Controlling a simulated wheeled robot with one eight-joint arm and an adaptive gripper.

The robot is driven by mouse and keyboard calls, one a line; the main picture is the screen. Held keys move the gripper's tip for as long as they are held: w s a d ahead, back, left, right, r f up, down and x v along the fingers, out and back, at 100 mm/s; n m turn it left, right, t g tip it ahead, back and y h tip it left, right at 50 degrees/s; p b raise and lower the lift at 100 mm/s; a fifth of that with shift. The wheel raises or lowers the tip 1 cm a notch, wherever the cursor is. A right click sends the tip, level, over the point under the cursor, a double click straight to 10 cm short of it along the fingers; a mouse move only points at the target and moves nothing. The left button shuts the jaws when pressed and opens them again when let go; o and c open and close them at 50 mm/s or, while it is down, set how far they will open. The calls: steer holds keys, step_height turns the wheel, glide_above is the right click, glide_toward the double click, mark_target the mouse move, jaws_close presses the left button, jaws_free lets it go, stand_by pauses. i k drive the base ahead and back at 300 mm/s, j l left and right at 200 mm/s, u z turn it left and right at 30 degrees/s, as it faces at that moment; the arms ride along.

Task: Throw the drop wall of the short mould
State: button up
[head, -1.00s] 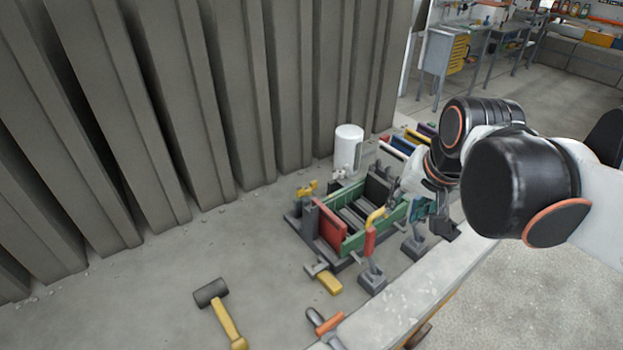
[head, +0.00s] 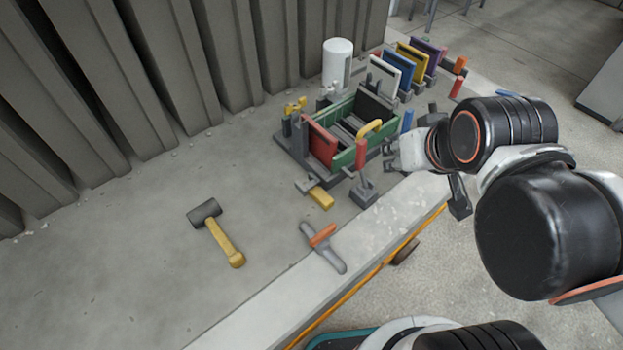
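The mould is a small open-topped box on a dark base. It has green long walls, a red end wall (head: 320,142) at the left and a dark far end (head: 374,106). The near green wall (head: 346,158) stands upright and carries a yellow handle (head: 369,129). A red upright lever (head: 361,154) and a blue one (head: 407,121) stand along that side. My gripper (head: 425,172) is just right of the mould, near the blue lever, apart from the yellow handle. A dark finger hangs at its right; my wrist hides much of the rest, so its opening is unclear.
A white cylinder (head: 337,62) stands behind; coloured panels (head: 410,62) stand beyond. The ribbed wall closes the back.

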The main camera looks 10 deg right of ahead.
mark_target(380, 134)
steer(key=u, duration=0.8)
steer(key=l, duration=0.5)
steer(key=i+z, duration=0.05)
